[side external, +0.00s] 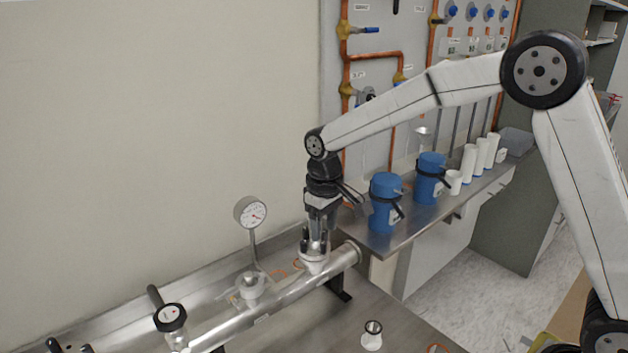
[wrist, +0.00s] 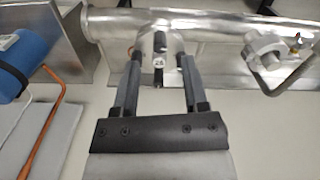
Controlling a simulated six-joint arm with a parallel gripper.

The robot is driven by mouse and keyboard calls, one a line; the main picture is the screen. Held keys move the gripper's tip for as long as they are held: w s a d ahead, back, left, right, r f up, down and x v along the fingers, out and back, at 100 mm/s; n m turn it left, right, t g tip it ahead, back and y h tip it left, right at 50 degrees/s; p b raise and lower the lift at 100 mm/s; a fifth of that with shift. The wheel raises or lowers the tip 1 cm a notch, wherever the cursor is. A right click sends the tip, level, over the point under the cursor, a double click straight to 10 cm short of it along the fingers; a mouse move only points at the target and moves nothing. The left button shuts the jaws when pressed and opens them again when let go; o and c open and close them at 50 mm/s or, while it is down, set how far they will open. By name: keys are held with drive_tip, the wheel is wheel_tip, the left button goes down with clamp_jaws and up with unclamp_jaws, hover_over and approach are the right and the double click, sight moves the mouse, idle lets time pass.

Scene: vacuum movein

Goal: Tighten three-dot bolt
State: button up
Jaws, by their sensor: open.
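My gripper (side external: 315,243) points down over a port (side external: 314,262) near the right end of the metal pipe (side external: 285,290) in the side view. In the wrist view its two fingers are spread apart. A small dark bolt (wrist: 159,62) with a light mark shows in the gap between them, beside the port (wrist: 158,22). I see clear space on both sides of the bolt. Its dots are too small to read. The lower parts of the fingers hide some of the port in the side view.
A dial gauge (side external: 251,212) stands behind the pipe, left of my gripper. A clear fitting with a clamp (side external: 250,287) sits left along the pipe. Blue canisters (side external: 385,203) stand on the shelf at right. A small white fitting (side external: 372,336) stands on the bench in front.

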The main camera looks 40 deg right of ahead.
sight(323, 242)
drive_tip(key=shift+f, duration=2.2)
clamp_jaws()
